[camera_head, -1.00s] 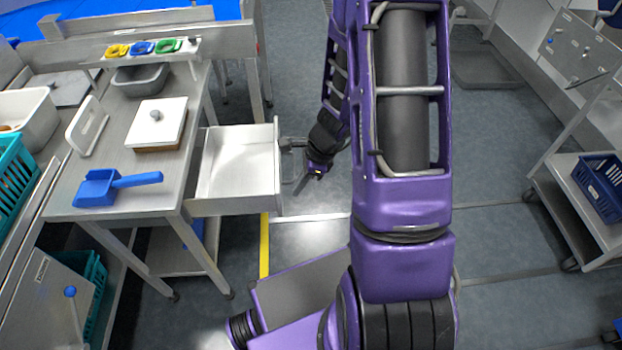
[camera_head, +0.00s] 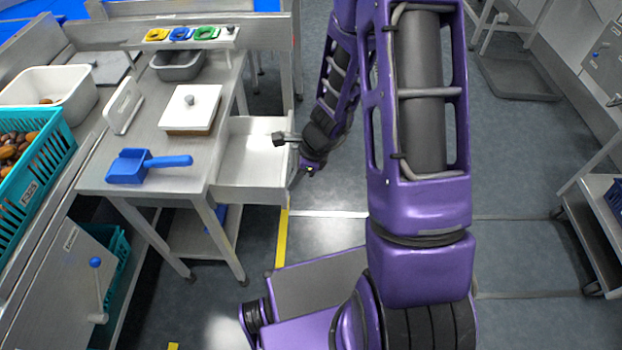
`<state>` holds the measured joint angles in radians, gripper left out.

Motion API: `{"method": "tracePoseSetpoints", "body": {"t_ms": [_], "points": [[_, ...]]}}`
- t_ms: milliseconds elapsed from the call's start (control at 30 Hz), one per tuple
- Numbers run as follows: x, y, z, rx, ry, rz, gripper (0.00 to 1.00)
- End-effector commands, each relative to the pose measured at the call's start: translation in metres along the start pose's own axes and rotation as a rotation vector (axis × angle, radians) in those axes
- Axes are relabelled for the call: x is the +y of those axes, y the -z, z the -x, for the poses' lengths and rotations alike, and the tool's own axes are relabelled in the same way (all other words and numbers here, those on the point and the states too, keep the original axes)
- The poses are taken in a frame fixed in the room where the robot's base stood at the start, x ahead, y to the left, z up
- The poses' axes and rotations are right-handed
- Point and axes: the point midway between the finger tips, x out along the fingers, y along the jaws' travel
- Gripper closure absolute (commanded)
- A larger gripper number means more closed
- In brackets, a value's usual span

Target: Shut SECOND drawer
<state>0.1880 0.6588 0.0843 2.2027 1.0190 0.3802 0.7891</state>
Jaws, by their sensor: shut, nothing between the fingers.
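One drawer (camera_head: 250,156), pale inside with a grey metal front, stands open from the right side of the steel table (camera_head: 130,198). It is empty as far as I can see. Labels or other drawers do not show, so I cannot tell its number. My gripper (camera_head: 276,139) is shut and empty at the drawer's outer end. In the picture its tips overlap the top of the drawer front, with my wrist just outside to the right. I cannot tell whether the gripper touches the front.
A teal crate of dates (camera_head: 45,165) stands left. Floor right of my arm is clear up to a trolley (camera_head: 600,190).

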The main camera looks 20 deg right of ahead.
Motion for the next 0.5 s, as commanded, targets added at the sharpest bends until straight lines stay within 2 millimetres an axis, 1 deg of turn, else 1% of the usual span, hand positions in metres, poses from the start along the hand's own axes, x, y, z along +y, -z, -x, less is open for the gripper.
{"method": "tracePoseSetpoints", "body": {"t_ms": [33, 200, 400, 500], "points": [[0.001, -0.018, -0.005, -0.002, -0.004, 0.009, 1.00], [0.002, -0.066, -0.022, -0.002, -0.005, 0.008, 1.00], [0.002, -0.117, -0.042, -0.001, -0.004, 0.007, 1.00], [0.002, -0.136, -0.050, -0.001, -0.003, 0.006, 1.00]]}}
